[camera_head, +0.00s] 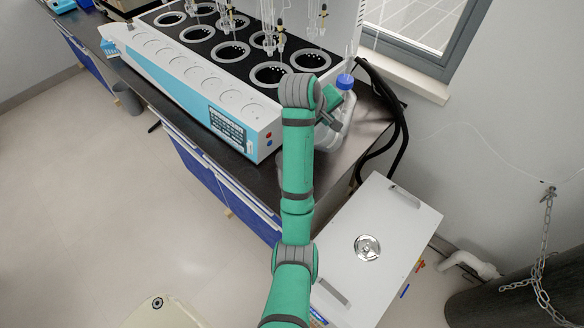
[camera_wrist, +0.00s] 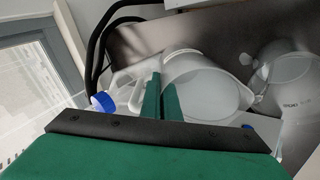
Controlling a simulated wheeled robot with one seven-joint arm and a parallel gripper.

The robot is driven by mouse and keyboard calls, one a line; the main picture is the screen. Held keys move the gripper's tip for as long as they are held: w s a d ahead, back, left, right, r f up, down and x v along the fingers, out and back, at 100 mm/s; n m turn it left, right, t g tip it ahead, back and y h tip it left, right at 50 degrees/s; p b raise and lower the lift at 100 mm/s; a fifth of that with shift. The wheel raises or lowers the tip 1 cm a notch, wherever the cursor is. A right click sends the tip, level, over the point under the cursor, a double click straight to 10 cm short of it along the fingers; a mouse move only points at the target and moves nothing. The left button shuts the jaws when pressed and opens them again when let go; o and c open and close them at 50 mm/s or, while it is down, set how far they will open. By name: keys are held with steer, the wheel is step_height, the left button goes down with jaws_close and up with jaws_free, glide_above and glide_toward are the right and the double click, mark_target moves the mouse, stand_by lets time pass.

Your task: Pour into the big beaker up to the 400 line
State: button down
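In the wrist view, my gripper (camera_wrist: 162,94) has its two green fingers close together at the left side of a translucent beaker (camera_wrist: 207,88), opposite its spout. The fingers look shut on the beaker's handle, which they mostly hide. A second translucent beaker (camera_wrist: 288,85) with dark print stands to the right, partly cut off by the frame. In the head view, my gripper (camera_head: 336,112) is at the right end of the bench, and my arm hides most of the beakers. I cannot read the 400 line or tell any liquid level.
A bottle with a blue cap (camera_head: 345,81) stands close to my gripper; its cap also shows in the wrist view (camera_wrist: 103,102). A long white and blue distiller (camera_head: 190,82) fills the bench to the left. Black hoses (camera_head: 396,115) hang at the right. A white cabinet (camera_head: 385,225) stands below.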

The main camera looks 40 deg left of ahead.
steer(key=shift+s+a, duration=0.1)
steer(key=shift+s, duration=0.05)
steer(key=shift+r, duration=0.1)
steer(key=shift+s+r+t+p, duration=0.25)
steer(key=shift+t+p, duration=0.15)
steer(key=shift+p, duration=0.55)
steer(key=shift+r, duration=0.1)
steer(key=shift+r+t, duration=0.15)
steer(key=shift+t, duration=0.15)
stand_by(0.6)
steer(key=shift+s, duration=0.2)
steer(key=shift+r, duration=0.1)
steer(key=shift+s+r, duration=0.1)
steer(key=shift+r, duration=0.05)
stand_by(0.3)
